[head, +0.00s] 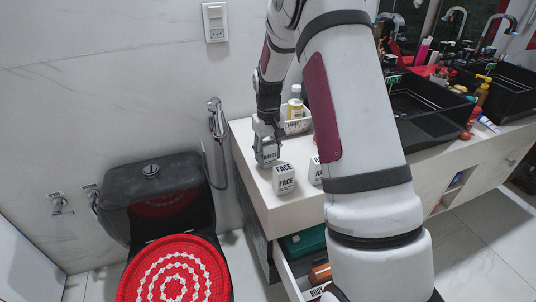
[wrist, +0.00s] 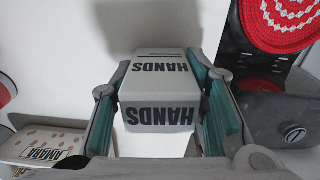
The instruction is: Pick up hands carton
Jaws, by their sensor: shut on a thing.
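The hands carton (wrist: 158,85) is a pale box with the dark word HANDS on two faces. In the wrist view it sits between the two teal-lined fingers of my gripper (wrist: 165,110), which is shut on it. In the head view my gripper (head: 266,150) is over the left end of the white counter. The carton (head: 269,157) shows small at its fingertips there. I cannot tell whether the carton touches the counter.
A FACE carton (head: 284,179) stands just right of my gripper, with another carton (head: 316,171) partly behind my arm. A basket (head: 297,126) with bottles stands behind. A black toilet (head: 160,200) with a red cover is at left. An open drawer (head: 302,270) is below the counter.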

